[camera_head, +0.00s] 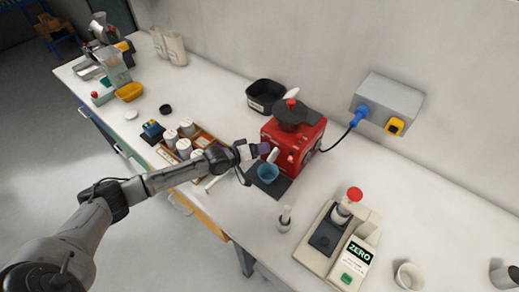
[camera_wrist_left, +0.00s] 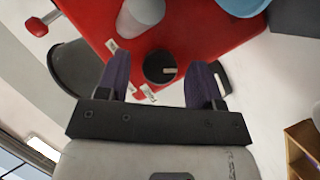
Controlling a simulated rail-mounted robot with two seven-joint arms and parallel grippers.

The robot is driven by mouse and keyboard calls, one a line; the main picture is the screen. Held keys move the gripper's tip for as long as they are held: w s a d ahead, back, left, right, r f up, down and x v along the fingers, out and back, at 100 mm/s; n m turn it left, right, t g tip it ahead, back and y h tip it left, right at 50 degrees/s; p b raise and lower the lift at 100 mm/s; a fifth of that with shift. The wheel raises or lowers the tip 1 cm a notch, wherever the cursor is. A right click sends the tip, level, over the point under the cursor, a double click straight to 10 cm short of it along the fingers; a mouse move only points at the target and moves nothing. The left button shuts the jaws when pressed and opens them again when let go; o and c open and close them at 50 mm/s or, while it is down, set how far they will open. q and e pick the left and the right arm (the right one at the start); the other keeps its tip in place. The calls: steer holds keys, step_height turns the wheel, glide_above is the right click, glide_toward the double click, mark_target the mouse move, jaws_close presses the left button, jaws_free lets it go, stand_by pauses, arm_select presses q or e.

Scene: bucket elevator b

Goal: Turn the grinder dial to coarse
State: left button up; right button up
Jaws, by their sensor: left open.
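The red grinder (camera_head: 310,134) with a black lid stands on the bench near the wall; its red front fills much of the left wrist view (camera_wrist_left: 210,45). The round black dial (camera_wrist_left: 160,67) on that front has a white pointer mark and small labels nearby, too small to read. My left gripper (camera_head: 264,149) is at the grinder's front. In the left wrist view its two purple fingers are open, one on each side of the dial (camera_wrist_left: 160,76), with gaps visible. Contact with the dial does not show. My right gripper is not in view.
A blue cup (camera_head: 267,173) stands on a dark mat under the grinder's pale spout. A scale (camera_head: 335,240) with a red-capped container is to the right. A wooden tray of white-lidded jars (camera_head: 184,148) lies left, near my arm. A black bin (camera_head: 265,94) stands behind.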

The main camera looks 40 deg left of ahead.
arm_select(q)
steer(key=shift+w, duration=0.1)
steer(key=shift+c, duration=0.4)
steer(key=c, duration=0.8)
steer(key=shift+d+m+g+y+p, duration=0.15)
steer(key=shift+m+y+p, duration=1.4)
steer(key=shift+p, duration=0.75)
steer(key=shift+d+m+g+y+p, duration=0.2)
steer(key=shift+m+y+p, duration=1)
steer(key=shift+m+p, duration=0.9)
steer(key=shift+d+m+g+y+p, duration=0.15)
steer(key=shift+m+y+p, duration=1.3)
steer(key=shift+p, duration=1.05)
steer(key=shift+c, duration=0.2)
steer(key=shift+r, duration=0.1)
